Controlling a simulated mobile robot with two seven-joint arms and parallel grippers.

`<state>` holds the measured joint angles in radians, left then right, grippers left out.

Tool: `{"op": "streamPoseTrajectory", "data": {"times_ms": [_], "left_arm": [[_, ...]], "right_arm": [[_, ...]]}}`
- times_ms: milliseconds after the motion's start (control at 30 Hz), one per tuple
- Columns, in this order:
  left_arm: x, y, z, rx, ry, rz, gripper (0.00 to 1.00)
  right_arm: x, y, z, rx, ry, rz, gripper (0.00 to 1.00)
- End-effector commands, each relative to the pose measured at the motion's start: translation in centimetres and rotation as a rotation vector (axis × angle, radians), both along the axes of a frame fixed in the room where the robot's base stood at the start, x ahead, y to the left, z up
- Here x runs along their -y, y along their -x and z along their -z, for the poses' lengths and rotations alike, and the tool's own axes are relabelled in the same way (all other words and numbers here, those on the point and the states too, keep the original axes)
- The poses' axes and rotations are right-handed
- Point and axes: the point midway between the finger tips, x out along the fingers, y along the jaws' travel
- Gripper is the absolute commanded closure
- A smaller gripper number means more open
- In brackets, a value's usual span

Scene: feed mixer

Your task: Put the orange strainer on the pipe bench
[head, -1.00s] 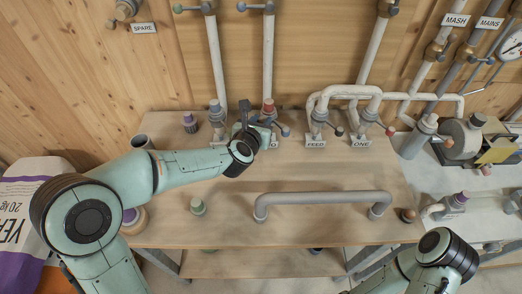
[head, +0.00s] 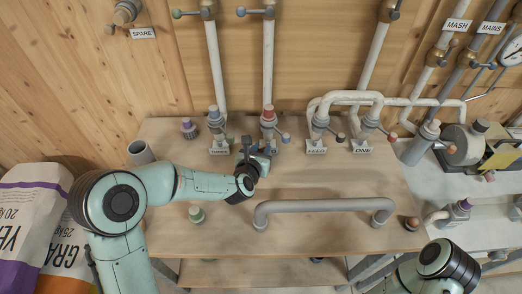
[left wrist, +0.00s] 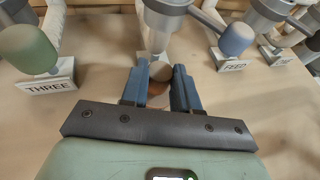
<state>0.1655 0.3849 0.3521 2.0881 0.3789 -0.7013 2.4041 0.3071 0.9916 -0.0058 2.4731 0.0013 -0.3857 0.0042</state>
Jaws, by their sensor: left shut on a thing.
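My left gripper (head: 256,156) is over the pipe bench (head: 312,184), in front of the red-capped valve, in the head view. In the left wrist view, its two blue fingers (left wrist: 160,88) are shut on a small brownish-orange round piece with a grey part, which looks like the orange strainer (left wrist: 157,96). The gripper hides this piece in the head view. I cannot tell whether it touches the bench. Only part of my right arm shows at the bottom right; its gripper is not in view.
The red-capped valve (head: 268,114) stands behind the gripper. A grey pipe handle (head: 325,205) runs along the front. Bare bench lies between.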

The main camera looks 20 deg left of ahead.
Motion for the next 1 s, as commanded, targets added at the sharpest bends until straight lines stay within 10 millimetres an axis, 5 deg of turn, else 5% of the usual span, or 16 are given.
{"op": "streamPoseTrajectory", "data": {"times_ms": [133, 167, 233, 633, 1000], "left_arm": [[0.0, 0.0, 0.3, 0.001, 0.000, -0.001, 1.00], [0.0, 0.0, 0.3, 0.000, 0.000, 0.000, 0.64], [0.0, 0.0, 0.2, 0.000, 0.000, 0.000, 0.45], [0.0, 0.0, -0.3, 0.001, -0.001, 0.000, 0.45], [-0.2, 6.4, -2.6, 0.002, -0.003, 0.000, 0.45]], "right_arm": [[0.0, 0.3, 0.5, -0.003, 0.000, 0.000, 1.00], [0.0, 0.3, 0.5, -0.003, 0.000, 0.000, 1.00], [0.0, 0.2, 0.4, -0.003, 0.000, 0.000, 1.00], [0.0, -0.1, -0.2, 0.001, 0.000, 0.000, 1.00], [0.0, 1.0, 1.9, -0.011, 0.000, 0.000, 1.00]]}}
